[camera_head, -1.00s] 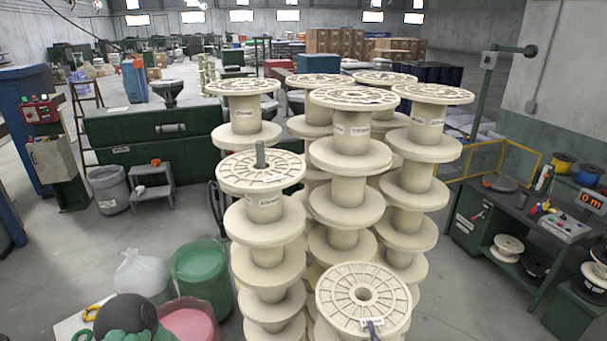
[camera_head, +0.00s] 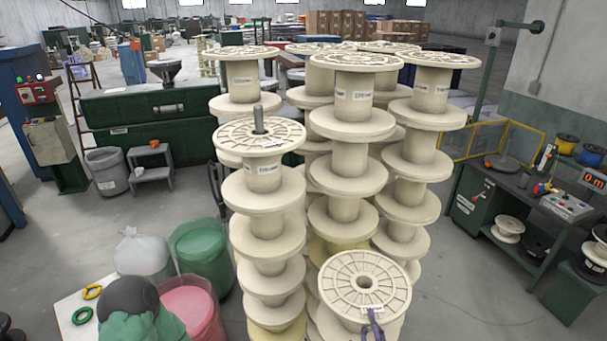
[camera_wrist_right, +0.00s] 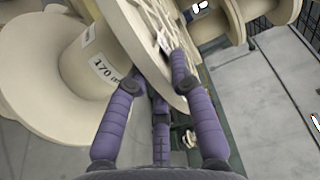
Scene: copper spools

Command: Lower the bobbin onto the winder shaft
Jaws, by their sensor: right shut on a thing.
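A cream bobbin (camera_head: 345,287) with a ribbed top flange and a centre hole is held low in the middle of the head view, nearly upright. My right gripper (camera_head: 373,328) has purple fingers shut on its flange edge. In the right wrist view the fingers (camera_wrist_right: 165,80) pinch the flange of the bobbin (camera_wrist_right: 135,45). A grey shaft (camera_head: 259,119) stands up through the hub of the top spool of the front-left stack, behind and left of the held bobbin. The held bobbin's hole shows no shaft through it. My left gripper is not in view.
Tall stacks of cream spools (camera_head: 352,122) stand close behind the held bobbin. A workbench (camera_head: 484,205) with a red display (camera_head: 592,180) is at the right. Green (camera_head: 200,250) and pink (camera_head: 190,305) bins stand at the lower left. Open floor (camera_head: 460,290) lies right of the stacks.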

